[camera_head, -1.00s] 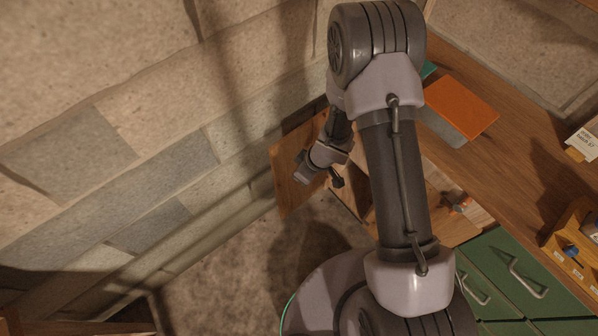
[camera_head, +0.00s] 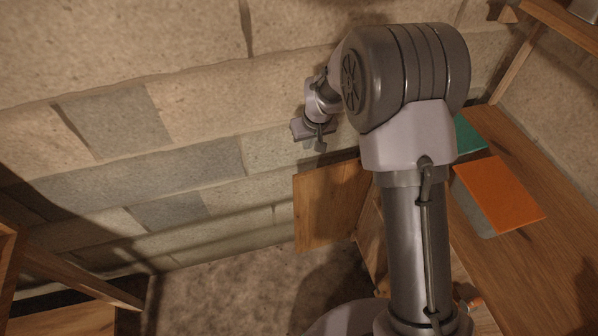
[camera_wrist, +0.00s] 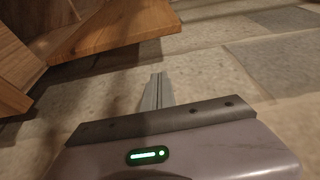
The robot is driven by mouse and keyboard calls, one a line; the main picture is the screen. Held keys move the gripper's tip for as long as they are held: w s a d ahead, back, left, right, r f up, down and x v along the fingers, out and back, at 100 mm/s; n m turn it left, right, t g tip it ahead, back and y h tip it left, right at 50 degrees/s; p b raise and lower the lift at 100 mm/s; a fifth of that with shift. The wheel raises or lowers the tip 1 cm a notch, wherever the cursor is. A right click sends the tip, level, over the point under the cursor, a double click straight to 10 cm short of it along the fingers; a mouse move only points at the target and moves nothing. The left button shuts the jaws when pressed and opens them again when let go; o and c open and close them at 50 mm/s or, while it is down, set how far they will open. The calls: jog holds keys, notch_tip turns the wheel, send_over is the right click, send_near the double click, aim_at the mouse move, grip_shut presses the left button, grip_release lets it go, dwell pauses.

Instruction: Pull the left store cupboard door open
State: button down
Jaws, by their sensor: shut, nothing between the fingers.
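The left store cupboard door (camera_head: 327,207) is a plain wooden panel. It stands swung open, out from the cupboard under the counter toward the block wall. It also shows in the wrist view as a wooden panel (camera_wrist: 120,27) at the upper left. My gripper (camera_head: 319,146) is above and behind the door's upper edge, close to the wall. In the wrist view my gripper's fingers (camera_wrist: 157,82) are together and empty, pointing past the door with a gap between. The door's handle cannot be made out. My arm hides part of the cupboard.
The block wall (camera_head: 180,60) runs close behind my gripper. The wooden counter (camera_head: 540,250) at the right holds an orange book or board (camera_head: 500,193) and a teal one (camera_head: 468,138). A wooden frame (camera_head: 70,280) stands at the lower left. The floor (camera_head: 240,290) between is clear.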

notch_tip(320, 180, down, 9)
jog(key=b, duration=0.6)
jog(key=shift+s+f, duration=0.15)
jog(key=shift+s, duration=0.2)
